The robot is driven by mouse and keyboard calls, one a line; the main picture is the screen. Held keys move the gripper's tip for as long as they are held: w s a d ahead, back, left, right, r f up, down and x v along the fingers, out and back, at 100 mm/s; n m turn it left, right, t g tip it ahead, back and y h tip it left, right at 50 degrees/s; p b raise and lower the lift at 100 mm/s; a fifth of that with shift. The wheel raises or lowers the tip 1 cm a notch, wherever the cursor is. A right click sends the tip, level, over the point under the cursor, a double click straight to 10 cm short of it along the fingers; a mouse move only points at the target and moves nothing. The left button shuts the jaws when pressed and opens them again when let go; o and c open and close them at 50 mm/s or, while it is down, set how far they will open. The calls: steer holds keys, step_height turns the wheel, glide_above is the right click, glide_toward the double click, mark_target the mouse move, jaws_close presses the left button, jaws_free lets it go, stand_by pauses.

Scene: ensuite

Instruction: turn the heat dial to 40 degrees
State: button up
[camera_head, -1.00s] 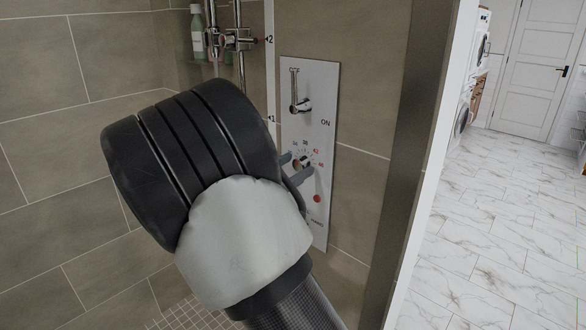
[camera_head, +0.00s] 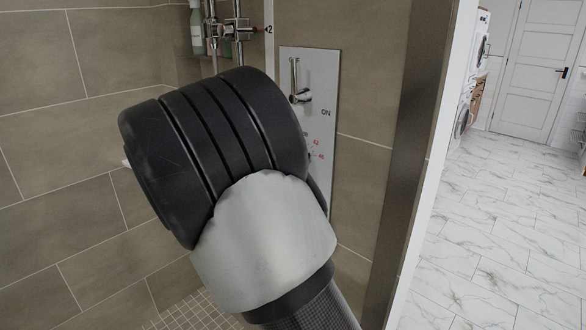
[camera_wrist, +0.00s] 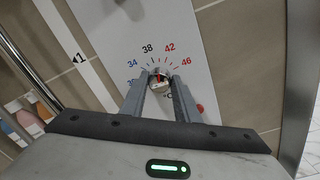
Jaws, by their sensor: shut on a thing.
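The heat dial (camera_wrist: 159,80) is a small round knob with a red mark, on a pale wall panel (camera_wrist: 197,20). Its scale reads 34, 38, 42 and 46, blue at the low end and red at the high end. The red mark points up, roughly between 38 and 42; its exact reading is too small to tell. My gripper (camera_wrist: 160,82) is shut on the dial, one grey finger on each side. In the head view the panel (camera_head: 325,70) shows on the tiled wall, but my arm hides the dial and my fingers.
A metal lever (camera_head: 298,88) sits above the dial, beside the word ON. A shower rail with a valve (camera_head: 236,32) and a green bottle (camera_head: 197,30) are at the upper left. A wall edge (camera_head: 405,150) stands right of the panel. Open marble floor (camera_head: 500,240) lies beyond.

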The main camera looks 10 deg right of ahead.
steer(key=o, duration=1)
steer(key=shift+o, duration=0.2)
steer(key=p+v, duration=0.1)
steer(key=v, duration=1.6)
steer(key=shift+s+p, duration=0.2)
steer(key=shift+p, duration=0.15)
steer(key=shift+a, duration=0.15)
